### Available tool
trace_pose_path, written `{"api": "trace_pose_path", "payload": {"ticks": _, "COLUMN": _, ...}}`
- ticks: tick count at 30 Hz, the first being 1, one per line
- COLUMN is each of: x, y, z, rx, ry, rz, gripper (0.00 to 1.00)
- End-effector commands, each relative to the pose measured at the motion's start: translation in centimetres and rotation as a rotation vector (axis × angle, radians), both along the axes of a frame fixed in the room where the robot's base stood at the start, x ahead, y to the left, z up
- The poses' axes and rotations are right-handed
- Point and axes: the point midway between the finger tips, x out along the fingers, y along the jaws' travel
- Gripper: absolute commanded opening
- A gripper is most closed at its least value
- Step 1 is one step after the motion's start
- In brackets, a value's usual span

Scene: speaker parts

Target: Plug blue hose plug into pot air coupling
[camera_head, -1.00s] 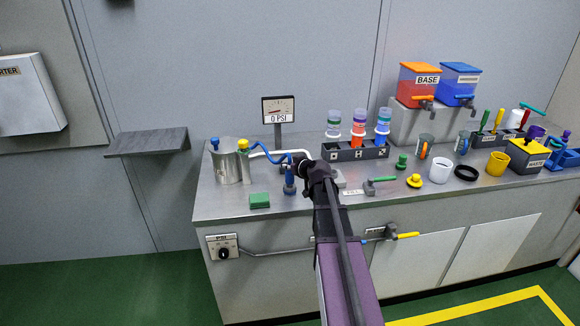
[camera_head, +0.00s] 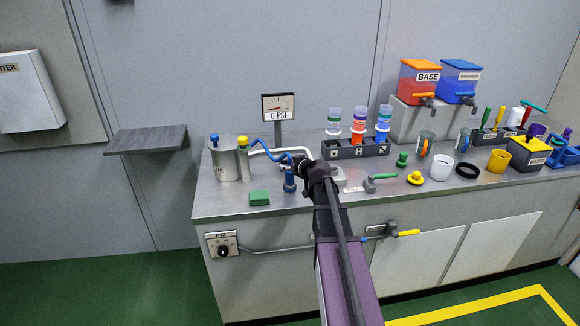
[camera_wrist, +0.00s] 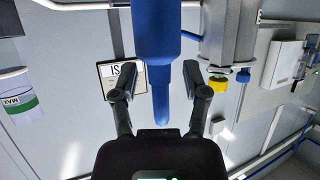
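The blue hose plug (camera_head: 289,182) stands upright on the bench, just left of my gripper (camera_head: 296,168), with a blue hose curving from it toward the pot. In the wrist view, the plug (camera_wrist: 155,35) reaches down between the fingers of my gripper (camera_wrist: 160,92). Gaps show on both sides of its narrow end, so the fingers are open around it. The silver pot (camera_head: 226,165) stands to the left, with a blue top piece (camera_head: 214,138) and a yellow-capped fitting (camera_head: 243,143). I cannot tell which is the air coupling. The pot also shows in the wrist view (camera_wrist: 232,35).
A gauge (camera_head: 278,106) reading 0 PSI stands behind. A green block (camera_head: 259,198) lies in front of the pot. A dark rack (camera_head: 355,150) of bottles stands to the right. A pale pipe (camera_head: 290,151) runs behind the plug. Bare bench lies along the front left.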

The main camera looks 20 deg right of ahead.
Motion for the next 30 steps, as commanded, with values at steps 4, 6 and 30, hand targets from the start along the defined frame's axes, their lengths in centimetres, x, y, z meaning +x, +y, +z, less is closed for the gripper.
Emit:
{"api": "trace_pose_path", "payload": {"ticks": 4, "x": 0.0, "y": 0.0, "z": 0.0, "rx": 0.000, "ry": 0.000, "rz": 0.000, "gripper": 0.63}}
{"api": "trace_pose_path", "payload": {"ticks": 6, "x": 0.0, "y": 0.0, "z": 0.0, "rx": 0.000, "ry": 0.000, "rz": 0.000, "gripper": 0.63}}
{"api": "trace_pose_path", "payload": {"ticks": 30, "x": 0.0, "y": 0.0, "z": 4.2, "rx": 0.000, "ry": 0.000, "rz": 0.000, "gripper": 0.63}}
